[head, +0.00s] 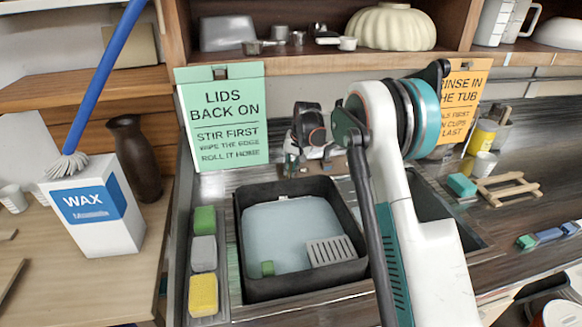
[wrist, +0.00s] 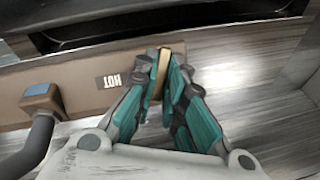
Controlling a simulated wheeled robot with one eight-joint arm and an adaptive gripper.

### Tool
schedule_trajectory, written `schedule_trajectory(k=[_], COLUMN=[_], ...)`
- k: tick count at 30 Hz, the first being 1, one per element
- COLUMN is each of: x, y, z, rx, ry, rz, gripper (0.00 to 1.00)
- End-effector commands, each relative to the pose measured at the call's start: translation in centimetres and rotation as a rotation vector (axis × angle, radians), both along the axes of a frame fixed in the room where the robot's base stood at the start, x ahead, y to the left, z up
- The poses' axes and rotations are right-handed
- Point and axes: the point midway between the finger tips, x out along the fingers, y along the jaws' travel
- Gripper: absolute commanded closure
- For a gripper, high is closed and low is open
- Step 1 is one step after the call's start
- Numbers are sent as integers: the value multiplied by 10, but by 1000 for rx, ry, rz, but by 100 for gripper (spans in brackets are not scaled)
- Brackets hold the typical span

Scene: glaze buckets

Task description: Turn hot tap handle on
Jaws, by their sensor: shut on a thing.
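In the wrist view the hot tap handle (wrist: 163,66) is a thin brass-coloured lever standing at the end of a brown tap body (wrist: 75,92). A white label reading HOT (wrist: 112,80) is on the body just left of it. My gripper (wrist: 169,84) has its teal fingers shut on the handle, one on each side, and they hide its lower part. In the head view my gripper (head: 291,166) is behind the basin's back edge, small and partly hidden among the arm parts, and the handle cannot be made out there.
A grey curved pipe (wrist: 38,140) with a blue-topped fitting is left of the label. A green sign (head: 224,118) and an orange sign (head: 464,95) stand behind. Sponges (head: 203,252) lie left of the basin.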

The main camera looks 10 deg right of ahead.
Motion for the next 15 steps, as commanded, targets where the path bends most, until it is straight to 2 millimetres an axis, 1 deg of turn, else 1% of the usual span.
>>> schedule_trajectory(k=[15], x=[0], y=[0], z=[0], rx=[-20], ry=[-1], rz=[27], gripper=[100])
